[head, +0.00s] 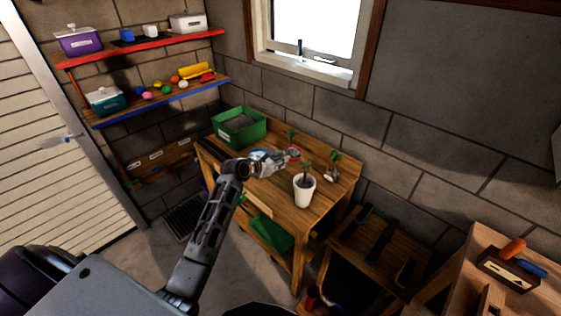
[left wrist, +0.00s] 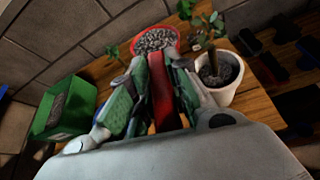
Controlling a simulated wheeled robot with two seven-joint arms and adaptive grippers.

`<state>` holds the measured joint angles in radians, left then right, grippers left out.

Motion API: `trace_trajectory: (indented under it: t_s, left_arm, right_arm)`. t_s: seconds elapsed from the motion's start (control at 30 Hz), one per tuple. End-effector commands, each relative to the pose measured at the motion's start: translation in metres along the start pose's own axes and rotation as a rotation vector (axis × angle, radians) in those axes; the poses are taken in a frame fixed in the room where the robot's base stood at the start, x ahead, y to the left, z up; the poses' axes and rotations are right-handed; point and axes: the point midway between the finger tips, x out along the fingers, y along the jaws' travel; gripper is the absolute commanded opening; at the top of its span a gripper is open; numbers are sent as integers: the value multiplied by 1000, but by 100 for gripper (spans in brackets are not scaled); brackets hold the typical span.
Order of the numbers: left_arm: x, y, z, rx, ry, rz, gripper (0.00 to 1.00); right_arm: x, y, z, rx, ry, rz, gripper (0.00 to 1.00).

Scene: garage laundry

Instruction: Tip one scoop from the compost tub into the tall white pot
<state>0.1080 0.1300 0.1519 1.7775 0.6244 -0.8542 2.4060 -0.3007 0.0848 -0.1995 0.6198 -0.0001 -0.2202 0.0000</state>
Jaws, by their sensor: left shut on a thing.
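My left gripper (head: 274,159) is shut on the red handle of a scoop (head: 294,153) above the wooden bench. In the left wrist view the gripper (left wrist: 160,95) grips the red handle, and the red scoop bowl (left wrist: 134,44) holds grey granular material. The white pot (head: 304,194) stands upright on the bench, with a plant in it. The pot also shows in the left wrist view (left wrist: 232,92), to the right of the scoop and apart from it. The green compost tub (head: 222,138), with dark grey contents, is at the bench's back left. My right gripper is not in view.
The bench (head: 270,207) has a small potted plant (head: 332,173) to the right and another plant (head: 291,133) behind the scoop. A wall and a window (head: 312,30) are behind. Shelves with boxes are at left, and a table (head: 470,275) with tools is at right.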

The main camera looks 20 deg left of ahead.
Motion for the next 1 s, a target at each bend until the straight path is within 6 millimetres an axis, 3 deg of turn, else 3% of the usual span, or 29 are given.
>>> trace_trajectory:
  t_s: [0.6,1.0]
  left_arm:
    - [0,1,-1,-2,-6,11,0]
    - [5,-2,-11,41,-3,30,0]
  right_arm:
    - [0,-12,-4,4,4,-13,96]
    - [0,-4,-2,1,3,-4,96]
